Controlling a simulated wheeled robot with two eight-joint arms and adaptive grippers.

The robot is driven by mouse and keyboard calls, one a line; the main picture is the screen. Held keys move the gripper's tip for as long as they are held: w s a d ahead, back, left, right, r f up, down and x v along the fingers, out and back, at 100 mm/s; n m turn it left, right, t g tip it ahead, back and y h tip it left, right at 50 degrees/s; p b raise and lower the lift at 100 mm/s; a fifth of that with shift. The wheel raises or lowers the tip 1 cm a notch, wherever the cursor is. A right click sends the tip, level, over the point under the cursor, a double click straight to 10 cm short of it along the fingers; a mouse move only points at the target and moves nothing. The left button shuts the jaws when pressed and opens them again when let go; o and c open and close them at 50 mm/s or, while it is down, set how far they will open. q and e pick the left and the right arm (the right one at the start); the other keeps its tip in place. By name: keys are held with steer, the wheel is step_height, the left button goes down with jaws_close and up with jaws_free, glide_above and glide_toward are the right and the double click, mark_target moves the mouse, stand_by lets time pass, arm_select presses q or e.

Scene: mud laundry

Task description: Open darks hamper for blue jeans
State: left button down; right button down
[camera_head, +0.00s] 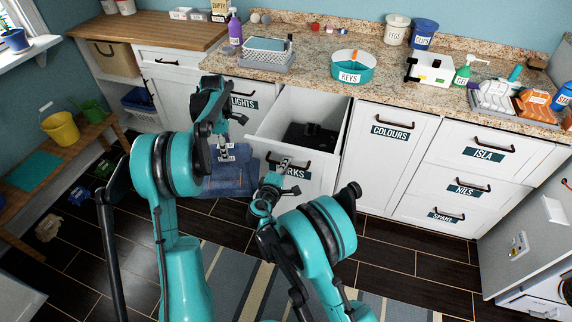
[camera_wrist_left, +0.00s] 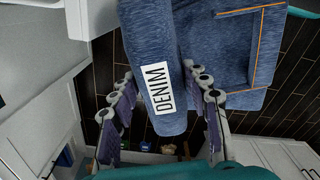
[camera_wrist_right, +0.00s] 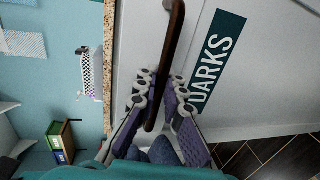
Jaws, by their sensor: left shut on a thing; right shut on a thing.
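The darks hamper (camera_head: 318,182) is a white drawer pulled out from the counter, with a dark bundle (camera_head: 312,137) inside. Its DARKS label shows in the right wrist view (camera_wrist_right: 217,60); my arm partly covers it in the head view. My right gripper (camera_head: 284,166) is shut on its brown handle (camera_wrist_right: 173,45). My left gripper (camera_head: 225,150) is shut on the folded blue jeans (camera_head: 232,178), holding them left of the open drawer, in front of the LIGHTS cabinet. In the left wrist view, the jeans (camera_wrist_left: 150,40) carry a white DENIM label and orange stitching.
The LIGHTS front (camera_head: 240,102) and COLOURS front (camera_head: 388,150) flank the drawer and are closed. The granite counter (camera_head: 310,88) above holds a teal KEYS bowl (camera_head: 352,70) and a grey basket (camera_head: 266,58). A striped rug (camera_head: 235,275) lies on the dark floor.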

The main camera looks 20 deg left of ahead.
steer(key=c, duration=1.6)
jaws_free()
steer(key=v, duration=1.1)
steer(key=shift+s, duration=0.4)
steer(key=shift+a, duration=0.1)
